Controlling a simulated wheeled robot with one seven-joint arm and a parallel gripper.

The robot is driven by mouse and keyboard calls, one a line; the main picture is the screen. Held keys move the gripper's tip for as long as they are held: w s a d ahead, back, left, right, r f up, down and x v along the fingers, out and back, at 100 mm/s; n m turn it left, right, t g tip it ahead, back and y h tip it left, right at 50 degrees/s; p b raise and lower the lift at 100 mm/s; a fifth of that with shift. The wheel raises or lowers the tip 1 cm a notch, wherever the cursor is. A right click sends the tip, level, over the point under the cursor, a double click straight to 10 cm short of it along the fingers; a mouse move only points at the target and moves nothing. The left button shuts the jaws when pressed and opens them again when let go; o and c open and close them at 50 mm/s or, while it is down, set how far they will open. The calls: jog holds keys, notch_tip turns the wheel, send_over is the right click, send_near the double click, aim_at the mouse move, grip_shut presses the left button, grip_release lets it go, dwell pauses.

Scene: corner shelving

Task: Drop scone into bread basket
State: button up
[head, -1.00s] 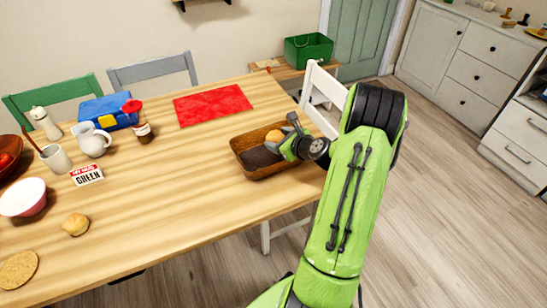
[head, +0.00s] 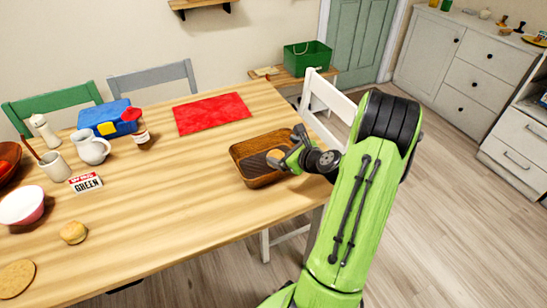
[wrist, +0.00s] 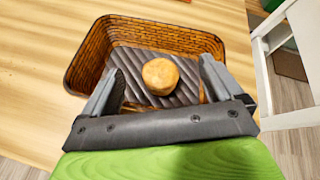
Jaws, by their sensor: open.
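The bread basket (head: 243,149) is a brown woven tray with a dark quilted lining, near the table's right edge. The round golden scone (wrist: 160,76) lies on that lining inside the basket in the wrist view; it shows partly behind my fingers in the head view (head: 274,155). My gripper (head: 290,149) is over the basket's right part. Its two fingers are spread wide, one on each side of the scone in the wrist view, with clear gaps and no visible contact.
Another bun (head: 73,232) and a flat round biscuit (head: 15,279) lie at the table's left front. A red mat (head: 212,113), a blue box (head: 104,118), a white jug (head: 92,147) and a bowl (head: 22,206) stand farther away. A white chair (head: 328,103) is right of the basket.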

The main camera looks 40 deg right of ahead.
jog(key=p+v, duration=0.2)
jog(key=v, duration=1)
jog(key=shift+r, duration=0.1)
jog(key=w+a+r+n+g+y+p, duration=0.1)
jog(key=a+r+n+g+y+p, duration=0.15)
jog(key=a+r+n, duration=0.5)
jog(key=w+a+r+n+g+y+p, duration=0.1)
jog(key=w+a+r+n+g+p, duration=0.15)
jog(key=a+n, duration=0.9)
jog(key=s+a+r+n+g+h+p, duration=0.1)
jog(key=s+a+r+n+p, duration=0.1)
jog(key=s+a+r+n, duration=0.2)
jog(key=s+a+r+n+g+h+p, duration=0.1)
jog(key=s+a+r+n+p, duration=0.1)
jog(key=s+a+r+n, duration=0.3)
jog(key=s+r+n, duration=0.1)
jog(key=s+n, duration=0.3)
jog(key=n, duration=0.2)
jog(key=shift+s+r, duration=0.2)
jog(key=shift+s, duration=0.05)
